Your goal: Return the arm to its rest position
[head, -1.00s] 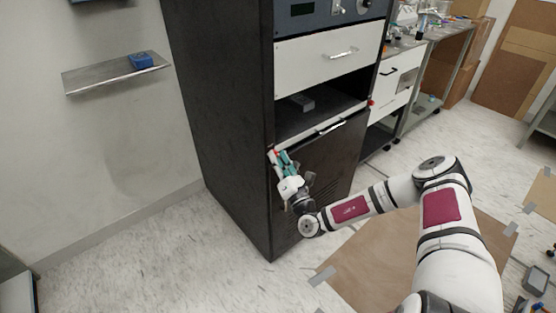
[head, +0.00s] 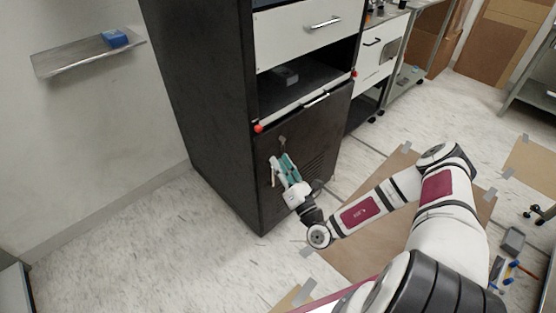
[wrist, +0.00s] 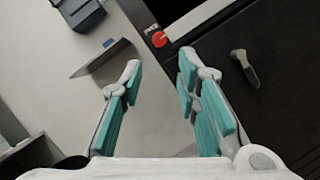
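My gripper (head: 281,168) has teal finger pads and is in front of the lower black door of the tall dark cabinet (head: 205,120). In the wrist view my gripper (wrist: 160,95) has its fingers spread apart with nothing between them. A small door handle (wrist: 245,68) shows to the right of the fingers, apart from them. In the head view my arm reaches from the lower right toward the cabinet, bent at the elbow.
The cabinet has a white drawer (head: 310,30) and an open shelf with a small grey box (head: 286,76). A red knob (head: 258,128) sits at the shelf's front corner. A wall shelf (head: 75,57) holds a blue box (head: 115,38). Floor lies clear left of the cabinet.

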